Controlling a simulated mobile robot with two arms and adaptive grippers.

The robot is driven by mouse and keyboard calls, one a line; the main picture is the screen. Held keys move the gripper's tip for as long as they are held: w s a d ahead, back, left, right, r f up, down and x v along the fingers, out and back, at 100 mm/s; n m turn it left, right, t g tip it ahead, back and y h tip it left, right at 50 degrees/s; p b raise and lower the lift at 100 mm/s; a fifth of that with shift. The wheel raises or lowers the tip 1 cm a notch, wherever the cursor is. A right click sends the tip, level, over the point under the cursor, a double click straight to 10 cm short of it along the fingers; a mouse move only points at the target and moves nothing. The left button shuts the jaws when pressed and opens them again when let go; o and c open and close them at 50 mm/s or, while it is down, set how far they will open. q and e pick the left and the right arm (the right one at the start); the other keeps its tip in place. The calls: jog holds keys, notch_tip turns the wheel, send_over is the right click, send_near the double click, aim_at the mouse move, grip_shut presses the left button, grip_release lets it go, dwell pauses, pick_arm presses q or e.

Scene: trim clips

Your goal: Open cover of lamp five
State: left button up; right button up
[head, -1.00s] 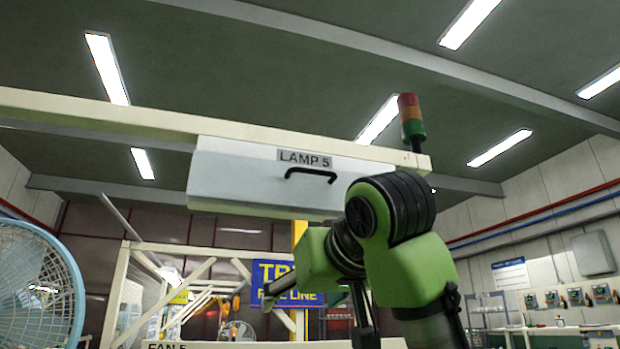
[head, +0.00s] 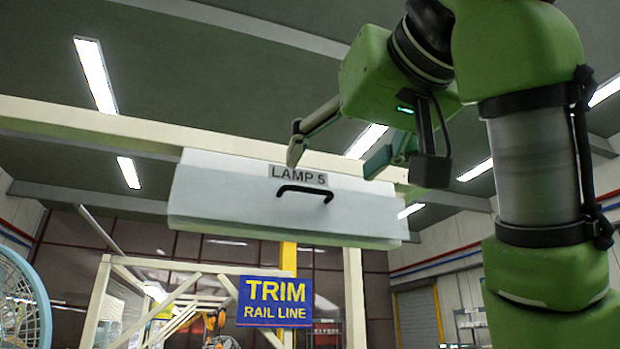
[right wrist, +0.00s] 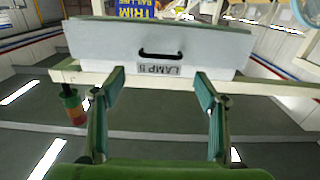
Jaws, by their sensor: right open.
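The white cover of lamp five (head: 230,195) hangs on the cream overhead beam, with its sloping front facing me and seemingly down. Its "LAMP 5" label (head: 298,176) is near the top edge, and a black bar handle (head: 305,190) sits just below the label. My right gripper (head: 333,163) is open and empty, its fingers spread near the label and handle, apart from the handle. In the right wrist view, the picture is upside down; the handle (right wrist: 161,54) lies ahead between the open fingertips (right wrist: 159,73). My left gripper is not in view.
The cream beam (head: 90,125) runs across behind the cover. A red and green signal light (right wrist: 73,105) stands on the beam's end. A blue "TRIM RAIL LINE" sign (head: 275,301) hangs below, and a blue fan (head: 22,300) stands at the lower left.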

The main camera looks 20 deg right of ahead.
aim_at(312, 189)
jog(key=shift+w+a+p, duration=0.15)
jog(key=shift+w+p, duration=3.95)
jog(key=shift+w, duration=1.15)
